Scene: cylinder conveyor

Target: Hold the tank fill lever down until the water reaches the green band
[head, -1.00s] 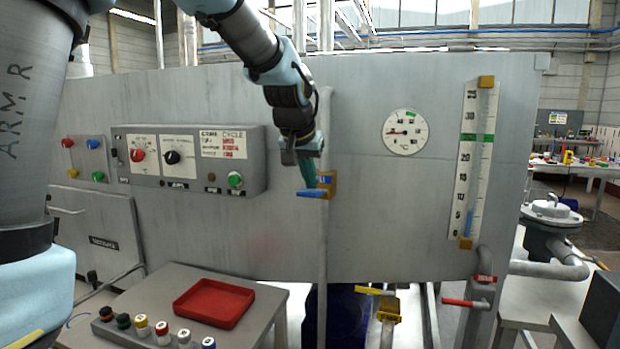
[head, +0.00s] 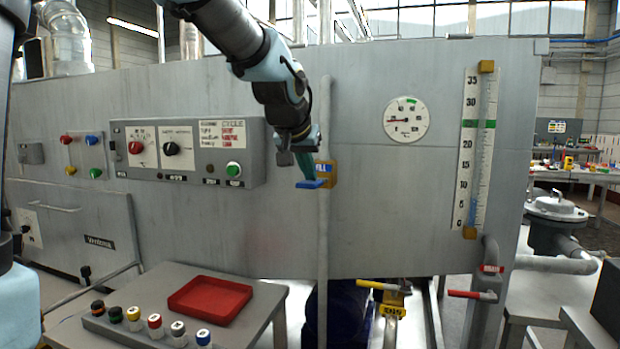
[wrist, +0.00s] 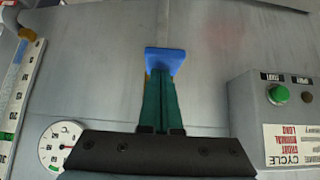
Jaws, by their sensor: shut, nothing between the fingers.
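The blue fill lever (head: 309,184) sticks out from a yellow mount marked FILL (head: 325,170) on the grey tank panel. My gripper (head: 306,178) is shut with nothing between its teal fingers, which point down onto the lever from above and seem to touch it. The wrist view shows the fingertips (wrist: 160,78) over the blue lever pad (wrist: 165,58). The sight gauge (head: 461,195) is at the right of the panel.
A vertical pipe (head: 323,245) runs just beside the lever. A control box (head: 190,185) with knobs and a green button is to the left, a round dial (head: 406,119) to the right. A table with a red tray (head: 209,298) stands below. The panel between lever and gauge is clear.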

